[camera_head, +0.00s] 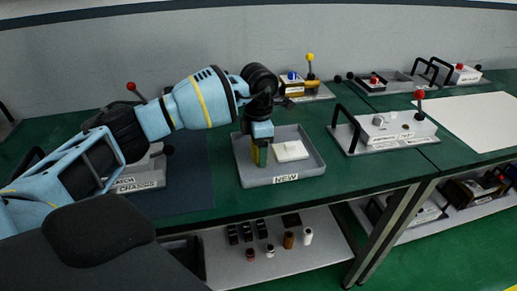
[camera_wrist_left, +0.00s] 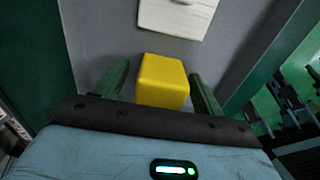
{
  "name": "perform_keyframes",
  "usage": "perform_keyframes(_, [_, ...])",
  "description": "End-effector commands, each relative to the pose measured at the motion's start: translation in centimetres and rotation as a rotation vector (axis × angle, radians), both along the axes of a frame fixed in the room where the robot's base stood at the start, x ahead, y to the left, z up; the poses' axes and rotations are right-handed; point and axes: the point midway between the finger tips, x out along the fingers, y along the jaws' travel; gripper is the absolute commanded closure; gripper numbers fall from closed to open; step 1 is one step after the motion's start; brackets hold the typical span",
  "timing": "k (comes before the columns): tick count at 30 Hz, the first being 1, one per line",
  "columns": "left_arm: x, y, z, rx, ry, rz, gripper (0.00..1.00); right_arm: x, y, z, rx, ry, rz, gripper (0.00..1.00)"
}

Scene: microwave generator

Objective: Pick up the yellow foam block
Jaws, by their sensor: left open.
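The yellow foam block (camera_wrist_left: 161,81) lies in the grey tray labelled NEW (camera_head: 277,178). In the left wrist view the block stands between the two green fingers of my left gripper (camera_wrist_left: 160,88), with a visible gap at the right finger and a smaller one at the left. The gripper is open and points down into the left part of the tray. In the head view my left gripper (camera_head: 260,157) hides most of the block; only a small yellow patch shows at the fingers. My right gripper is not in view.
A grey unit with a red-topped lever (camera_head: 385,129) stands right of the tray. The green table (camera_head: 215,204) is clear in front.

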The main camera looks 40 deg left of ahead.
Motion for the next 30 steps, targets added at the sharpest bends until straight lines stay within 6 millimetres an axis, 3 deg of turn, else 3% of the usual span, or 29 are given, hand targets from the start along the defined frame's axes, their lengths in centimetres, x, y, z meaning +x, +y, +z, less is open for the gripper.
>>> perform_keyframes(7, [0.02,-0.02,-0.08,0.000,-0.001,0.000,0.34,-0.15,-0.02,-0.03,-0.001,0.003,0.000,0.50])
perform_keyframes(17, [0.02,-0.02,-0.06,0.000,-0.001,-0.001,0.77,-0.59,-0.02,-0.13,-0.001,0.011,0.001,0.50])
perform_keyframes(30, [0.07,-0.02,0.83,-0.001,-0.002,-0.001,0.78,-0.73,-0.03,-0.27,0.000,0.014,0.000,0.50])
